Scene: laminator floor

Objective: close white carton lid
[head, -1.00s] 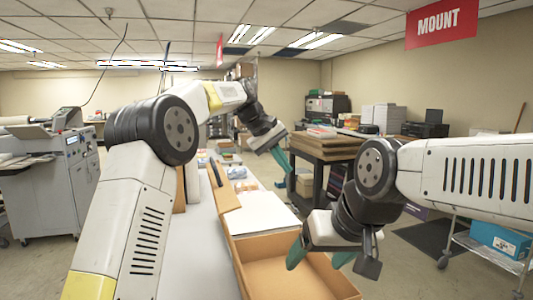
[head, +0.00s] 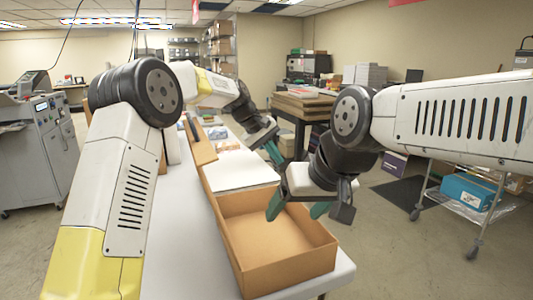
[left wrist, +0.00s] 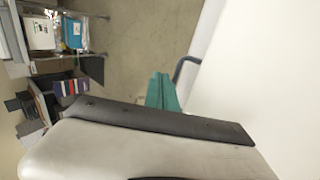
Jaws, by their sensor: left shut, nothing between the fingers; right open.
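The carton (head: 285,277) stands open on the table, with brown walls and an empty brown inside. A white panel, apparently its lid (head: 238,174), lies folded back flat beyond the carton's far edge. My left gripper (head: 275,153) has its teal fingers shut and empty, by the panel's right far corner. Its fingers (left wrist: 163,92) also show in the left wrist view, left of a large white surface (left wrist: 265,75), probably the lid or tabletop. I cannot tell whether they touch it. My right gripper (head: 297,208) is open and empty above the carton's right side.
The white table (head: 180,250) is bare left of the carton. A long brown strip (head: 200,145) and several small items lie farther back. A dark cart with stacked boards (head: 303,103) stands behind. A wire cart with a blue box (head: 467,191) is at the right.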

